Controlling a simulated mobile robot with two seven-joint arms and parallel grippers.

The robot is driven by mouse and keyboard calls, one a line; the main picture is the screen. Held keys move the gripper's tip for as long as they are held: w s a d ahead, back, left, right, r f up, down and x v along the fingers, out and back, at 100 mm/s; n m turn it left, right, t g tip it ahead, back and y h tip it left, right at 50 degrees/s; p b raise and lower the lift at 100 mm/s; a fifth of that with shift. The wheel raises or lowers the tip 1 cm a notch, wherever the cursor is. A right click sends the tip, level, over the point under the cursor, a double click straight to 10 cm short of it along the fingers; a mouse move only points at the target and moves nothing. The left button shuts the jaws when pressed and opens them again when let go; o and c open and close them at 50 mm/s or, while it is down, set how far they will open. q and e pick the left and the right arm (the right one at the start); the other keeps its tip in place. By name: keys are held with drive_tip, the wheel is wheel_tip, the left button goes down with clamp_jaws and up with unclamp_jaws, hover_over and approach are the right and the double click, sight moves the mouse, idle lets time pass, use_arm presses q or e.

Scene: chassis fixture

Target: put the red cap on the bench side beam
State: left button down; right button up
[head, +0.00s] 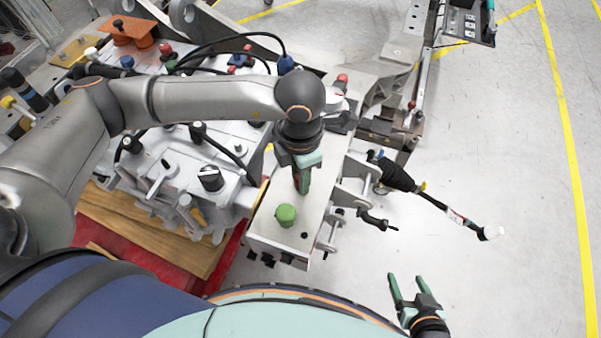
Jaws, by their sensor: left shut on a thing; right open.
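My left gripper (303,182) is over the near part of the grey side beam (268,236), pointing down. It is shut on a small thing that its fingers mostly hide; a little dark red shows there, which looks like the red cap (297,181). I cannot tell whether it touches the beam top. A green cap (286,214) stands on the beam just nearer than my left gripper. Another red-topped piece (342,79) is at the far part of the beam. My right gripper (407,281) is open and empty over the floor at the lower right.
A grey machine housing (180,165) with cables and knobs lies left of the beam on a wooden board (140,222). A black-handled tool (435,198) and brackets stick out right of the beam. The floor (500,130) at the right is clear.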

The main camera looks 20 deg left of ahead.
use_arm(q)
drive_tip(key=shift+f, duration=0.2)
drive_tip(key=c, duration=0.6)
unclamp_jaws()
drive_tip(key=shift+r, duration=0.1)
drive_tip(key=shift+r, duration=0.1)
drive_tip(key=shift+r, duration=0.2)
wheel_tip(320, 180, up, 12)
drive_tip(key=shift+f+b, duration=0.15)
drive_tip(key=shift+b, duration=0.4)
